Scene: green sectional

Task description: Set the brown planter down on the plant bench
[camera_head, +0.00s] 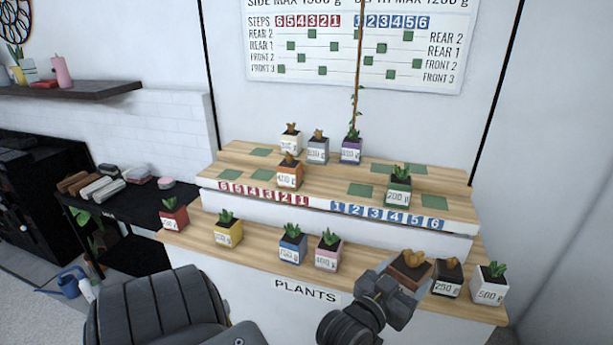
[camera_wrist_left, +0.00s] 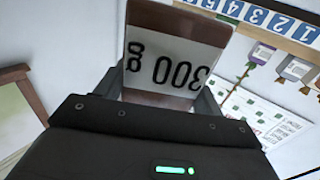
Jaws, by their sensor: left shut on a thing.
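My left gripper (camera_head: 403,289) is shut on the brown planter (camera_head: 410,265), which holds a brown plant. In the left wrist view the planter (camera_wrist_left: 180,25) sits between the fingers, its 300 g label upside down. In the head view it appears at the right of the front step of the plant bench (camera_head: 262,257), left of the black 250 g planter (camera_head: 447,281). I cannot tell whether its base touches the wood. My gripper hides its lower part. My right gripper is not in view.
A white 500 g planter (camera_head: 489,287) stands at the front step's right end. Pink (camera_head: 328,252), blue (camera_head: 292,247), yellow (camera_head: 228,230) and red (camera_head: 173,215) planters stand leftward. Orange (camera_head: 289,175) and green (camera_head: 397,188) planters stand on the middle step. Several bare green squares (camera_head: 360,190) show.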

